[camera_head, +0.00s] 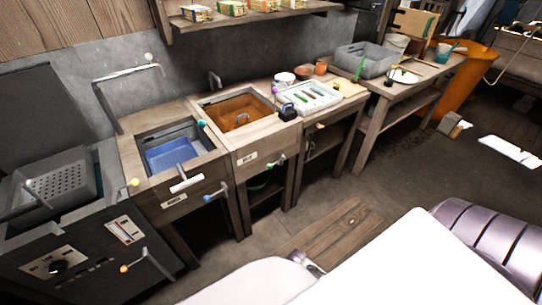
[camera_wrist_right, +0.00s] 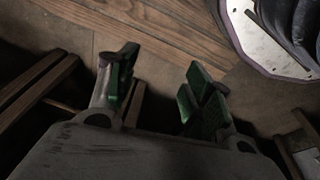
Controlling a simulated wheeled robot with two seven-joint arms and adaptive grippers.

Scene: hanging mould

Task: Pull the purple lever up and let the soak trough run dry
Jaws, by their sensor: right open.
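A lever with a purple knob (camera_head: 275,90) stands by the right side of a basin of brown liquid (camera_head: 228,116) set in the wooden bench, with a small handle-like piece in the liquid. A second basin to its left holds a blue tray (camera_head: 172,154). I cannot tell for certain which basin is the soak trough. My right gripper (camera_wrist_right: 160,68) is open and empty in the wrist view, above the floor and well away from the lever. My left gripper is not in view.
Other levers carry green (camera_head: 202,123), yellow (camera_head: 134,182) and blue (camera_head: 208,198) knobs. A black block (camera_head: 288,112) and a white tray (camera_head: 310,96) sit close to the purple knob. A shelf (camera_head: 245,16) hangs above. A plank mat (camera_head: 338,228) lies on the floor before the bench.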

